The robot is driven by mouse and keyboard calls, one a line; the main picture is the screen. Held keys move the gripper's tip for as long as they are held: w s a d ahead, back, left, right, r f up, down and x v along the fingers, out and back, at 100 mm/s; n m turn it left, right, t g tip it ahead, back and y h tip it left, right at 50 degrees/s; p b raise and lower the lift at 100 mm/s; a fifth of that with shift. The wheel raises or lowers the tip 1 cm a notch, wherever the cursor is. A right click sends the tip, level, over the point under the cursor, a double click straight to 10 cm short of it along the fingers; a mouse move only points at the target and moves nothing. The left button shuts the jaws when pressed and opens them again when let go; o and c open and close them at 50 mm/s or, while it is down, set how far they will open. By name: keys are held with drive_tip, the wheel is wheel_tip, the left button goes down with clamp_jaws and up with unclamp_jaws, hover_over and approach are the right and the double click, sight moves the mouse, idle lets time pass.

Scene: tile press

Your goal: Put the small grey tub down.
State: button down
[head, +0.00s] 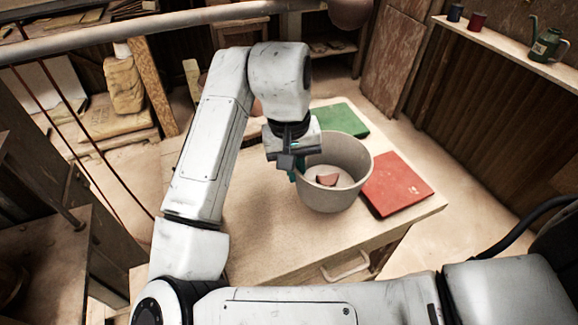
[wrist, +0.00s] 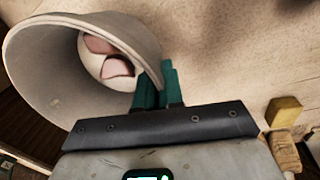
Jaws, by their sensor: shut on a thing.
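The small grey tub (head: 334,190) is round and open-topped, with two reddish-pink pieces inside. It also shows in the wrist view (wrist: 45,80), where it fills the upper left. My gripper (head: 294,174) is at the tub's left side in the head view. Its teal fingers (wrist: 160,88) are shut on the tub's wall at the rim. The tub looks upright over the wooden table (head: 260,240). I cannot tell whether its base touches the tabletop.
A red flat slab (head: 398,184) lies right of the tub, and a green one (head: 340,119) lies behind it. The table's front left is clear. A yellowish block (wrist: 284,111) shows at right in the wrist view. A wall shelf (head: 500,43) holds a green watering can (head: 547,45).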

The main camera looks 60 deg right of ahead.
drive_tip(key=shift+w+d+f, duration=0.5)
drive_tip(key=shift+w+f, duration=0.25)
drive_tip(key=shift+f, duration=0.15)
drive_tip(key=shift+w+d+f, duration=0.5)
drive_tip(key=shift+w+f, duration=0.2)
drive_tip(key=shift+f, duration=0.15)
drive_tip(key=c, duration=1.7)
unclamp_jaws()
drive_tip(key=shift+f, duration=0.15)
drive_tip(key=o, duration=0.4)
drive_tip(key=shift+o, duration=0.2)
